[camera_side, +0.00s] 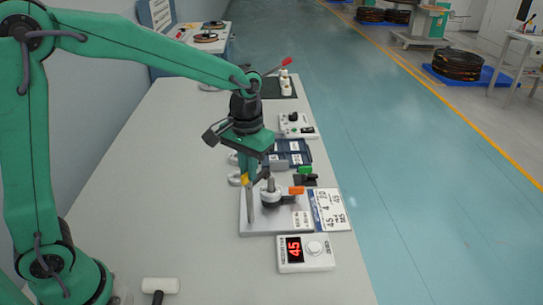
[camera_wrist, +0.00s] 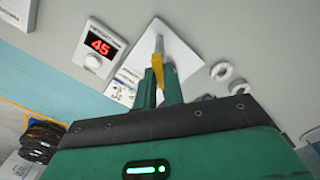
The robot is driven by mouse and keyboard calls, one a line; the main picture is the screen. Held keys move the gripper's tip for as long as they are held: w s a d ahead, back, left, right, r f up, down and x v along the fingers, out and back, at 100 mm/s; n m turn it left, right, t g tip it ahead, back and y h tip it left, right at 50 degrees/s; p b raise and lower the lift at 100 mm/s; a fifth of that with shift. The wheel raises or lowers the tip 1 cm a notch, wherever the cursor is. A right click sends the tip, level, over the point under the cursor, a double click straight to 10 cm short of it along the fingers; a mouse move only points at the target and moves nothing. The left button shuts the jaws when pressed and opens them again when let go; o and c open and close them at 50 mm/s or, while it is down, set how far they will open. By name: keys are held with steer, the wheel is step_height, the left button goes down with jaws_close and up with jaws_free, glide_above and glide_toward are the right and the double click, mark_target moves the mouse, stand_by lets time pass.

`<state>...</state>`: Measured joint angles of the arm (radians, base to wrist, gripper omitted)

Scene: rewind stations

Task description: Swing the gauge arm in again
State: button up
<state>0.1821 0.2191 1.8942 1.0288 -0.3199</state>
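A light metal plate (camera_side: 256,222) on the bench carries an upright grey post (camera_side: 250,205) and a dark spindle with a round collar (camera_side: 270,197). An orange-tipped lever (camera_side: 296,190) sits to the right of the spindle. A yellow piece (camera_side: 245,179), which may be part of the gauge arm, shows at the post's top. My gripper (camera_side: 247,176) points down there. In the wrist view the yellow piece (camera_wrist: 166,75) lies at the narrow gap between my green fingers (camera_wrist: 160,86). I cannot tell whether they press on it. The gauge arm's full shape is hidden.
A counter box (camera_side: 305,254) with a knob shows red 45, at the plate's front right. A printed card (camera_side: 328,210) lies right of the plate. Blue trays (camera_side: 291,152) and a switch box (camera_side: 296,126) stand behind.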

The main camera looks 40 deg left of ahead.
steer(key=o, duration=0.4)
steer(key=shift+o, duration=0.2)
steer(key=shift+r, duration=0.15)
steer(key=shift+r, duration=3.85)
steer(key=shift+s, duration=0.1)
steer(key=s+a+t, duration=0.2)
steer(key=s+a, duration=0.1)
steer(key=s, duration=0.5)
steer(key=s+a+m+t, duration=0.1)
steer(key=s+a+t, duration=0.2)
steer(key=s, duration=0.6)
steer(key=shift+s+a+r+m+t, duration=0.25)
steer(key=shift+s+a+m+t, duration=0.05)
steer(key=shift+a, duration=0.4)
